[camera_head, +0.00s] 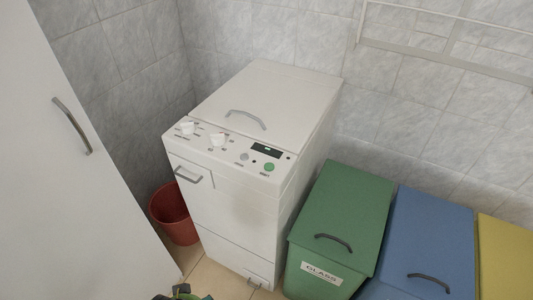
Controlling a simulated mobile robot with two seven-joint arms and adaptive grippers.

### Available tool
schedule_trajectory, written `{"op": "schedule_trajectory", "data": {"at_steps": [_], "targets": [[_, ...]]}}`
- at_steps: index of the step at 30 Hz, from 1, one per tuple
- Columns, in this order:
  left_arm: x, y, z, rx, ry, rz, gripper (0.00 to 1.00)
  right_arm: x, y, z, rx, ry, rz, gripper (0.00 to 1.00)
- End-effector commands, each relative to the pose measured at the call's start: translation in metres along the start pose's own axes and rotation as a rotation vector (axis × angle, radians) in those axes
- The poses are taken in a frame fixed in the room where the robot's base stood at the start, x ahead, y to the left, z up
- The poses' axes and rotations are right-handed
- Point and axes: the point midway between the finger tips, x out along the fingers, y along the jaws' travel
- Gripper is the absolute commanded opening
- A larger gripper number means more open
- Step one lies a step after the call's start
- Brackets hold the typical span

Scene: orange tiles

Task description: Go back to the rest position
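A white top-loading washing machine (240,225) stands in the middle against the tiled wall. Its lid (270,100) is closed. Its front panel carries two knobs, a dark display and a green button.
A tall white cabinet door (60,200) with a grey handle fills the left. A red bucket (174,215) stands beside the washer. Closed green (345,215), blue (430,235) and yellow (508,260) bins line the right. Little floor (212,280) shows. A rack (440,55) hangs above.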

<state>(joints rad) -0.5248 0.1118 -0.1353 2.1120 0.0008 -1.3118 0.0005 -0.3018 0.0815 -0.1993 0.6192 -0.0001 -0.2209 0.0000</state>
Motion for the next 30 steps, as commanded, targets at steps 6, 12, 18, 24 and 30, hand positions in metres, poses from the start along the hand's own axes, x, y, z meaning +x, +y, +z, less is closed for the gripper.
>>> {"op": "schedule_trajectory", "data": {"at_steps": [6,12,18,24,30], "targets": [[0.079,0.004,0.036,0.008,-0.047,0.006,0.63,0.000,0.000,0.000,0.001,0.000,0.000,0.40],[0.154,0.008,0.100,0.017,-0.094,0.011,0.63,0.000,0.000,-0.001,0.001,0.001,0.000,0.40],[0.200,0.011,0.178,0.028,-0.137,0.016,0.63,0.000,0.000,-0.001,0.001,0.002,0.000,0.40],[0.214,0.010,0.238,0.036,-0.166,0.018,0.63,0.000,0.000,-0.002,0.001,0.003,0.000,0.40],[0.215,0.010,0.257,0.040,-0.173,0.019,0.63,0.000,-0.001,-0.002,0.000,0.004,-0.001,0.40]]}}
